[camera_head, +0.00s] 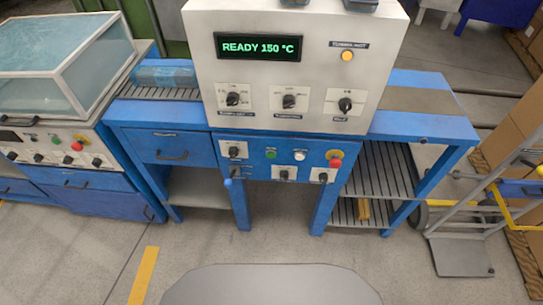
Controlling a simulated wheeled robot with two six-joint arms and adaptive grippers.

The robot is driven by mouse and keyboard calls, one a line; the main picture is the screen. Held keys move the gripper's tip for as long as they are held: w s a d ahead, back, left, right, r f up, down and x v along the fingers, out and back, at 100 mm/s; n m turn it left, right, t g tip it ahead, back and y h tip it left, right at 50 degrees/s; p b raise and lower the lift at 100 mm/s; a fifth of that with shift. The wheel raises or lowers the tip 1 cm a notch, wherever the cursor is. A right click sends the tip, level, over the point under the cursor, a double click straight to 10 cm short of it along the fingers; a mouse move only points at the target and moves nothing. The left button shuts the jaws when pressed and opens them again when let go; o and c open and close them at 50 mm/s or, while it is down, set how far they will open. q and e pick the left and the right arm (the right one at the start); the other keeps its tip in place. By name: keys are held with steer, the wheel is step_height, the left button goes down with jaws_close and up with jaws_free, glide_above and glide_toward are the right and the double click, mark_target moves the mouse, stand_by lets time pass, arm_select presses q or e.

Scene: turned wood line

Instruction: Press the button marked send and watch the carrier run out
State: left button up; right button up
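A white control cabinet (297,70) stands on a blue bench, its display (260,46) reading "READY 150 °C". Neither of my grippers is in view.
Three dark knobs sit on the cabinet below the display, beside an orange lamp (347,56). A glass-covered machine (70,75) stands at left. A hand truck (470,220) and cardboard boxes (510,120) are at right. The floor before the bench is clear, with a yellow stripe (144,275).

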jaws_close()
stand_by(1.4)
